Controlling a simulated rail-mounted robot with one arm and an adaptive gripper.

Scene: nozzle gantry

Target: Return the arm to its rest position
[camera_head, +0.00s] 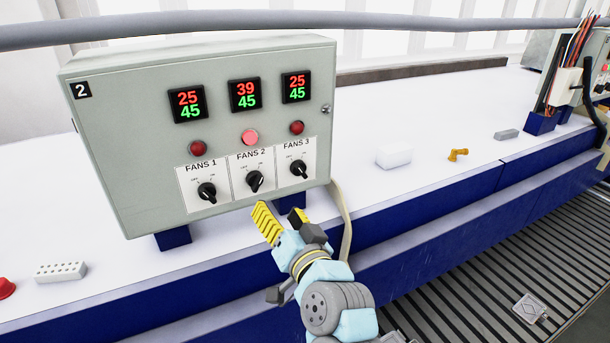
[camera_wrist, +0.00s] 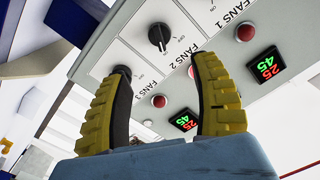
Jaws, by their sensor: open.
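My gripper (camera_head: 279,213) is open and empty, with its two yellow ridged fingers just below the front of the grey control box (camera_head: 130,150). In the wrist view, the gripper (camera_wrist: 163,68) is seen against the tilted panel, and its fingers hide part of it. Whether a finger touches the panel is hard to tell. The FANS 2 knob (camera_head: 255,181) is at a slant, and the lamp above it (camera_head: 250,138) glows pink. The FANS 1 knob (camera_head: 207,192) and FANS 3 knob (camera_head: 299,169) sit under darker red lamps.
A grey pipe (camera_head: 400,23) crosses the top of the head view. The white bench (camera_head: 350,105) holds a white block (camera_head: 393,156), a brass fitting (camera_head: 458,154) and a grey block (camera_head: 507,134). A cable (camera_head: 346,225) hangs beside the box. A slatted conveyor (camera_head: 480,285) runs at lower right.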

